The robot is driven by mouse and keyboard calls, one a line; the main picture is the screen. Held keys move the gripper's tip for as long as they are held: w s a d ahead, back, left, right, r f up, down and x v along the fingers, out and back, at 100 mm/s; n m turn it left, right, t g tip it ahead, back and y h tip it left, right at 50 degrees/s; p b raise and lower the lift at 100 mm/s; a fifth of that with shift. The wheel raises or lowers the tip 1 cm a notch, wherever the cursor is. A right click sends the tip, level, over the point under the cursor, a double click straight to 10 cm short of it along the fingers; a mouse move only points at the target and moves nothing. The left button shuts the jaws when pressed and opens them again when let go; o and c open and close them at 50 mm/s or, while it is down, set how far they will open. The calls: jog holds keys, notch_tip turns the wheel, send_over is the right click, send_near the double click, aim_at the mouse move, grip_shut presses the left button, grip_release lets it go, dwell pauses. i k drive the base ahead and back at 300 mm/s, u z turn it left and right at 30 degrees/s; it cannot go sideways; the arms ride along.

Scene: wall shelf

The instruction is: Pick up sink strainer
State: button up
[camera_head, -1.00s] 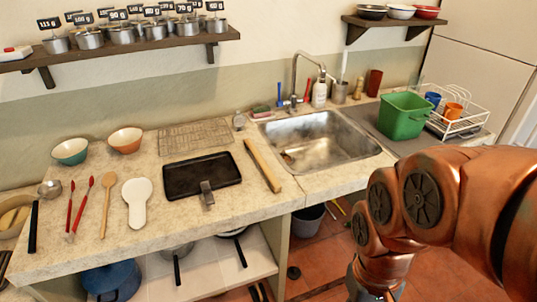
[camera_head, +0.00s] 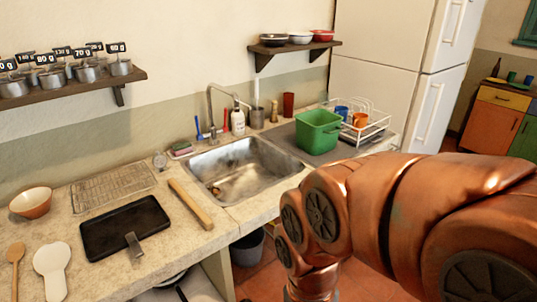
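A small greyish round item (camera_head: 159,160) stands at the back of the counter, left of the metal sink (camera_head: 252,178). It may be the sink strainer, but it is too small to tell. A small dark spot or item also shows at the left of the basin floor, and I cannot tell what it is. My copper-coloured arm fills the lower right, in front of the counter. My gripper is below the picture and out of view.
A rolling pin-like wooden bar (camera_head: 190,204), a black tray (camera_head: 125,228) and a wire rack (camera_head: 112,188) lie left of the sink. A green tub (camera_head: 318,132) and a white dish rack (camera_head: 375,124) stand to the right. Shelves hang above.

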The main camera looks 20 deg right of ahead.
aim_at(216, 192)
jog(key=z, duration=1.15)
jog(key=i, duration=0.85)
jog(key=u, duration=2.6)
